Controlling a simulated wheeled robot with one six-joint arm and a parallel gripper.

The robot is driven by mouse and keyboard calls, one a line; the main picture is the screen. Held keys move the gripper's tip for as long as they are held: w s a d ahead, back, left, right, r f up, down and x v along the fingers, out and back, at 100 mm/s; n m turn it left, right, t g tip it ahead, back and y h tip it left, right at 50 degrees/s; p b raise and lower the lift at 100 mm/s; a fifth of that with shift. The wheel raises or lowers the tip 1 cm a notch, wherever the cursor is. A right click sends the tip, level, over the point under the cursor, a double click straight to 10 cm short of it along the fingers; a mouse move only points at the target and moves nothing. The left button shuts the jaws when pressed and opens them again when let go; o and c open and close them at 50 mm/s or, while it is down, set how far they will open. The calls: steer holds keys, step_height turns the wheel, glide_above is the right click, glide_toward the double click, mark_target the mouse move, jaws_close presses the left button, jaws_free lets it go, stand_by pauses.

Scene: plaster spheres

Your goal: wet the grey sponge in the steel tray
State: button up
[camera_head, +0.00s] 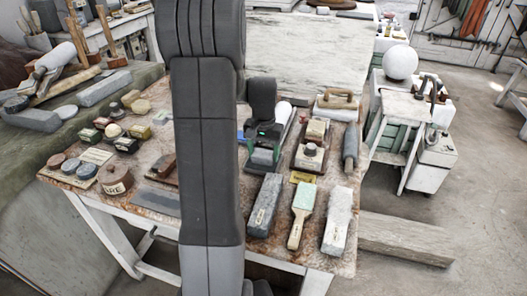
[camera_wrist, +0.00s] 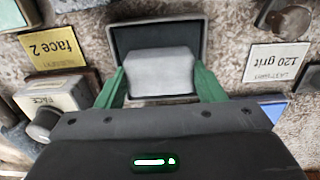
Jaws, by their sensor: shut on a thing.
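The grey sponge (camera_wrist: 160,76) is a pale block between the green fingers of my gripper (camera_wrist: 161,78) in the wrist view. My gripper is shut on its two sides.
A "face 2" label (camera_wrist: 54,46) and a "120 grit" label (camera_wrist: 277,62) flank the tray. Sanding blocks and a green-padded paddle (camera_head: 302,208) lie at the front right of the crowded bench (camera_head: 150,178). A white sphere (camera_head: 400,62) stands beyond.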

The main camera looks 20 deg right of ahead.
mark_target(263, 153)
steer(key=shift+r+p, duration=2.55)
steer(key=shift+r, duration=0.95)
steer(key=shift+f, duration=0.1)
